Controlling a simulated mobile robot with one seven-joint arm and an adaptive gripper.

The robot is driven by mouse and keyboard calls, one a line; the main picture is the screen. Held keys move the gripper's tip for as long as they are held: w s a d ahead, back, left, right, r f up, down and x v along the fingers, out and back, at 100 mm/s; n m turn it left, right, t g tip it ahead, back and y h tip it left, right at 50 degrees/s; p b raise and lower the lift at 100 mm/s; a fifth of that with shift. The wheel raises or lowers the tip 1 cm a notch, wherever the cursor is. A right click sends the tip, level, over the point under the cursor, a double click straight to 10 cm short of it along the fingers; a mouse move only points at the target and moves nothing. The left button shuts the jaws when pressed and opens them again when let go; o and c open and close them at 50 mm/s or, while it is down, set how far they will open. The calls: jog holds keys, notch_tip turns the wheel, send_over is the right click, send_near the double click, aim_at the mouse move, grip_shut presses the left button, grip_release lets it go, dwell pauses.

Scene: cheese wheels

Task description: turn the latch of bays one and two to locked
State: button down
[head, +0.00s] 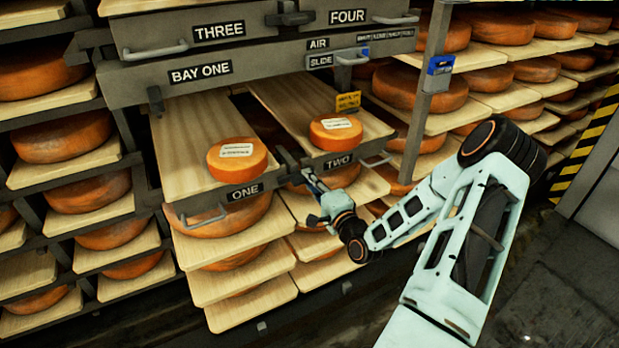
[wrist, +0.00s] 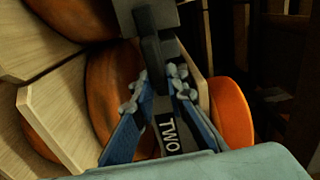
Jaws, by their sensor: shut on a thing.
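My gripper (head: 312,182) is at the front of the shelf, just left of the TWO label (head: 338,163). In the wrist view my gripper's blue fingers (wrist: 157,88) have their grey tips on either side of a dark latch handle (wrist: 154,58), shut on it. The handle's lower end is between the fingers, and its upper part lies against a grey block. The TWO label (wrist: 168,135) shows sideways behind the fingers. In the head view this latch (head: 287,158) is partly hidden by my gripper. Another dark latch (head: 156,98) hangs at the left under the BAY ONE sign (head: 200,72).
Drawers marked ONE (head: 245,191) and TWO stand out, each with an orange cheese wheel (head: 237,159) on a board and a metal handle (head: 204,216). Closed drawers THREE (head: 219,31) and FOUR (head: 347,16) are above. The floor (head: 540,275) at the right is clear.

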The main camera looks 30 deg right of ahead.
jog(key=shift+f+m, duration=0.15)
jog(key=shift+m, duration=0.15)
jog(key=c, duration=1.9)
grip_release()
jog(key=shift+c, duration=0.2)
jog(key=s, duration=1.2)
jog(key=shift+d, duration=0.15)
